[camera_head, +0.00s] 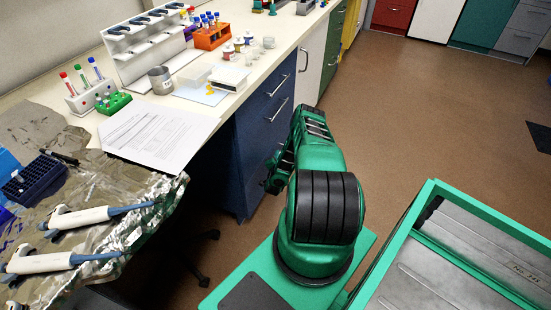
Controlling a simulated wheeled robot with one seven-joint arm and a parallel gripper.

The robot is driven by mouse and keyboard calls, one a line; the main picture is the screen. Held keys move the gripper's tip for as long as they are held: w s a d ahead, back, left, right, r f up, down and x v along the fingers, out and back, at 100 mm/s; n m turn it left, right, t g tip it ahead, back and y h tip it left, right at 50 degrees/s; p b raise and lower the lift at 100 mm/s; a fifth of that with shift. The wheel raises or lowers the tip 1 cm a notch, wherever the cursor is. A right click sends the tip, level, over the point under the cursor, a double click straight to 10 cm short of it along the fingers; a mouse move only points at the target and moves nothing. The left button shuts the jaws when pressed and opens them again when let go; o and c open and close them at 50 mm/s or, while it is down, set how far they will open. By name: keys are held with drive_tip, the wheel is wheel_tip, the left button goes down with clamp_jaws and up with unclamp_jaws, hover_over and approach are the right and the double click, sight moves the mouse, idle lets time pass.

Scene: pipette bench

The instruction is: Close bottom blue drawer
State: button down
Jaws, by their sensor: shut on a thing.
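The blue drawer cabinet (232,160) stands under the bench, left of my arm. Its upper drawer (265,92) and the drawer below it (262,125) look flush, each with a metal handle. The bottom blue drawer (253,183) is low on the cabinet front and partly hidden by my arm; how far it is open cannot be told. My gripper (270,184) is low against that drawer front, mostly hidden behind my green arm. It is shut, with the bottom drawer's handle the only thing to hold there; the handle itself is hidden.
The bench top (238,104) holds papers (155,135), tube racks and cups. Pipettes (65,218) lie on the foil-covered surface at left. A dark chair base (203,262) is on the floor below. Open brown floor (430,110) extends to the right.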

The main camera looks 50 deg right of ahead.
drive_tip(key=c, duration=1.8)
unclamp_jaws()
drive_tip(key=shift+w+a, duration=0.1)
drive_tip(key=shift+w, duration=0.15)
drive_tip(key=shift+c, duration=0.2)
drive_tip(key=v, duration=1.1)
drive_tip(key=shift+f, duration=0.15)
